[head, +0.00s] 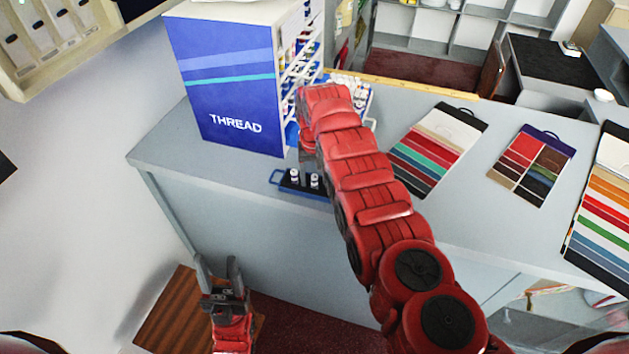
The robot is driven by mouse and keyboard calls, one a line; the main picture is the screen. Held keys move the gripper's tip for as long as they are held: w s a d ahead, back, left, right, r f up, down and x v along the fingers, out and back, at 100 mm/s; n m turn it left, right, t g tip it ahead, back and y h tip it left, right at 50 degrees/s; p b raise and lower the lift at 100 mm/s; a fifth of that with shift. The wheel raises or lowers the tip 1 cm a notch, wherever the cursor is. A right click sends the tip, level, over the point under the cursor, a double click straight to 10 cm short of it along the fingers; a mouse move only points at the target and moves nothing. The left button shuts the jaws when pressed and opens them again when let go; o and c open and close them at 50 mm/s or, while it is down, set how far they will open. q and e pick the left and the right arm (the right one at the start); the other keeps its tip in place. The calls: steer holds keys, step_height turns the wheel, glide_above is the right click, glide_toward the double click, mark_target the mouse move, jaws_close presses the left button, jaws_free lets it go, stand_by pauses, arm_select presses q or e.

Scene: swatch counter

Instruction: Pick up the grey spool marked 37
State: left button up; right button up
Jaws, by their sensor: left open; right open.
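Two small spools stand upright on a dark blue tray (283,184) at the counter's front edge: a left spool (294,177) and a right spool (315,181). Both look pale with dark bands; their numbers are too small to read, so I cannot tell which is the grey 37. My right gripper (306,164) is at the tray's back, just above and behind the spools, pointing down. Its fingers are mostly hidden by my arm; it is open, with no spool seen held. My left gripper (218,268) is open and empty, low in front of the counter.
A blue thread rack (229,92) with shelves of spools stands behind the tray on the grey counter (165,150). More spools sit in a white holder (366,96) behind my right arm. Colour swatch cards (437,148) lie to the right.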

jaws_close()
steer(key=shift+r, duration=0.1)
stand_by(0.4)
